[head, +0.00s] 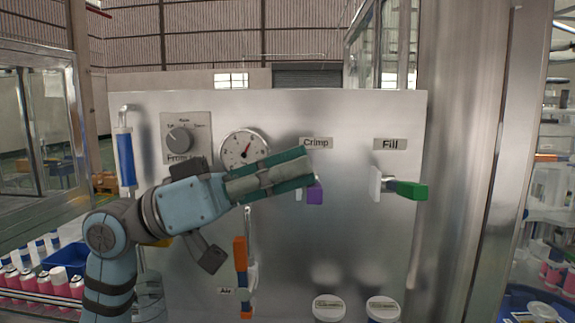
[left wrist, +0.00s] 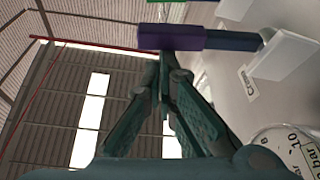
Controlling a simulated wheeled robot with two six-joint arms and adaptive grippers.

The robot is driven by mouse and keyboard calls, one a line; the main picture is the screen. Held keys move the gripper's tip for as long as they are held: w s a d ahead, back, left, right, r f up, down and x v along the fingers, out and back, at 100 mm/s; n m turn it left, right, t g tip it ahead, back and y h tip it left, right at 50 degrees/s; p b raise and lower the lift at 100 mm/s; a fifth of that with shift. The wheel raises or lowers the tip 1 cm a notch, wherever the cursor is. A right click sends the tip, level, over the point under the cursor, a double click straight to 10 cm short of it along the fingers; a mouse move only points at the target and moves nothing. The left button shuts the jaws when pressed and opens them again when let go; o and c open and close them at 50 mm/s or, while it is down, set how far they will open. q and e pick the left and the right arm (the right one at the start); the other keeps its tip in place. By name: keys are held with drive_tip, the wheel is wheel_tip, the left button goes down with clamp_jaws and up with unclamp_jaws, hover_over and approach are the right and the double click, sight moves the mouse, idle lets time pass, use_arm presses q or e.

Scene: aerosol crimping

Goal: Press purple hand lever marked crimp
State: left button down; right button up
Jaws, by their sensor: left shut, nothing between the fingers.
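The purple hand lever (head: 315,194) sticks out of the metal panel below the label marked Crimp (head: 316,143). In the left wrist view the lever (left wrist: 171,37) lies across the top, just beyond my fingertips. My left gripper (head: 308,168) is shut and empty, with its green-padded fingers pointing right. Its tips overlap the upper part of the lever in the head view; whether they touch it I cannot tell. The shut fingers also show in the left wrist view (left wrist: 166,62). My right gripper is not in view.
A green lever (head: 408,190) sits to the right under the Fill label (head: 390,144). A gauge (head: 243,150) and a dial (head: 180,140) are on the panel's left. An orange handle (head: 241,254) hangs below my arm. Two white-lidded jars (head: 328,308) (head: 383,308) stand low in front.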

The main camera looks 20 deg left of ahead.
use_arm(q)
drive_tip(key=f+b, duration=0.2)
drive_tip(key=f+m+b, duration=0.1)
drive_tip(key=b, duration=0.1)
drive_tip(key=s+f+m+g+b, duration=0.1)
drive_tip(key=f+b, duration=0.1)
drive_tip(key=shift+d+f, duration=0.1)
drive_tip(key=shift+f, duration=0.3)
idle(0.5)
wheel_tip(320, 180, up, 4)
drive_tip(key=s+p, duration=0.1)
drive_tip(key=p, duration=0.2)
drive_tip(key=b+v, duration=0.6)
drive_tip(key=v, duration=0.3)
drive_tip(key=shift+w+a, duration=0.25)
drive_tip(key=shift+a, duration=0.15)
